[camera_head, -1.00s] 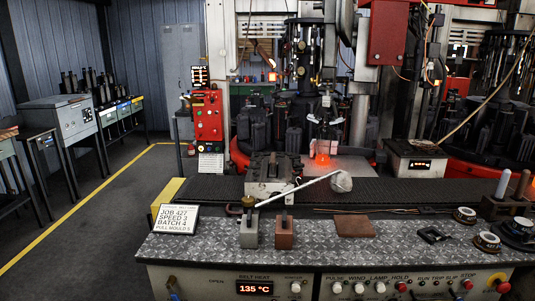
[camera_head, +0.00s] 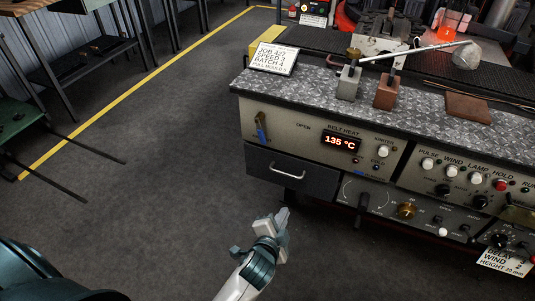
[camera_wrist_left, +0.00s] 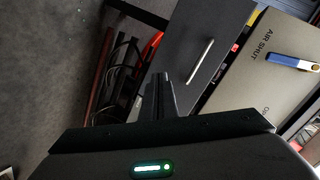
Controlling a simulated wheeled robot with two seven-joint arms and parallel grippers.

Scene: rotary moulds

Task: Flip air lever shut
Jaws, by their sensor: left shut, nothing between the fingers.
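The air lever (camera_head: 261,128), metal with a blue grip, is on the left end of the bench's front panel, left of the word OPEN. It hangs roughly upright in the head view, blue end down. In the left wrist view the lever (camera_wrist_left: 291,62) is at the right edge, beside the words AIR SHUT, with part of OPEN below. My left gripper (camera_head: 281,215) is shut and empty, low in front of the bench, below the drawer and apart from the lever. Its fingers (camera_wrist_left: 158,92) also show in the left wrist view. My right gripper is out of view.
A dark drawer (camera_head: 290,172) with a silver handle sits under the panel. The belt heat display (camera_head: 341,141) reads 135 °C. Knobs and switches (camera_head: 407,211) line the lower panel to the right.

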